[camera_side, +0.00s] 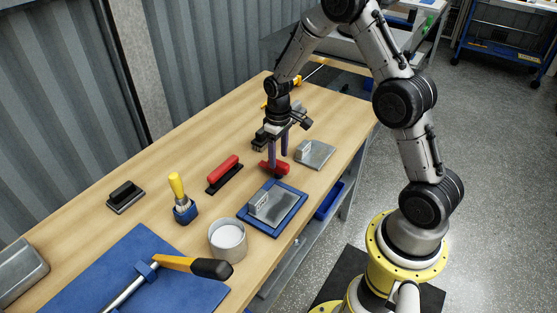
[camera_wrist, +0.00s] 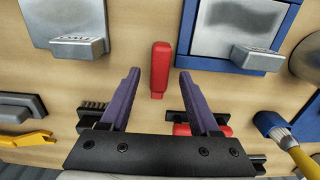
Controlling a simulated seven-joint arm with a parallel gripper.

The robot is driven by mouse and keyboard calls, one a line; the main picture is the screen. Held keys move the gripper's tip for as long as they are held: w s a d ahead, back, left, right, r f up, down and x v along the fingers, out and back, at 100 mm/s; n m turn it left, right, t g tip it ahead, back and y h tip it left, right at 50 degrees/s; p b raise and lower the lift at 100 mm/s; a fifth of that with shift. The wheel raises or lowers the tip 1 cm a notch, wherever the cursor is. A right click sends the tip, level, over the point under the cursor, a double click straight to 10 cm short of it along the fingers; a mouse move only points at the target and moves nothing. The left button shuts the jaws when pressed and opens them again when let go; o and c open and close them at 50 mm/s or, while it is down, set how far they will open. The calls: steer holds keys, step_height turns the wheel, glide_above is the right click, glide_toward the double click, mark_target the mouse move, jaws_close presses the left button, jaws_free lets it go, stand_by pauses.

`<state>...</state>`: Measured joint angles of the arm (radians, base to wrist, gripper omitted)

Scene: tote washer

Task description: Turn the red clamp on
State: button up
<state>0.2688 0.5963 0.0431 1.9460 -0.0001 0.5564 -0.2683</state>
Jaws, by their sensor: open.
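The red clamp (camera_side: 278,168) is on the wooden bench in the side view, partly hidden by my fingers. In the wrist view it is a red bar (camera_wrist: 160,66) that points away from my gripper, roughly midway between the fingertips. My gripper (camera_side: 278,160) points down over it with its two purple fingers apart. In the wrist view my gripper (camera_wrist: 158,73) is open, with a gap between each finger and the red bar. I cannot tell whether the fingertips are at the bar's height. The clamp's base is not clear.
A grey plate with a block (camera_side: 318,155) and a blue-framed plate (camera_side: 290,208) lie on either side of the clamp. A red-handled brush (camera_side: 224,170), a yellow-handled brush (camera_side: 178,190), a white-filled cup (camera_side: 228,240) and a mallet (camera_side: 190,264) are farther along the bench (camera_side: 110,220).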

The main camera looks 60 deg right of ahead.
steer(key=shift+f, duration=1.25)
jaws_close()
stand_by(0.5)
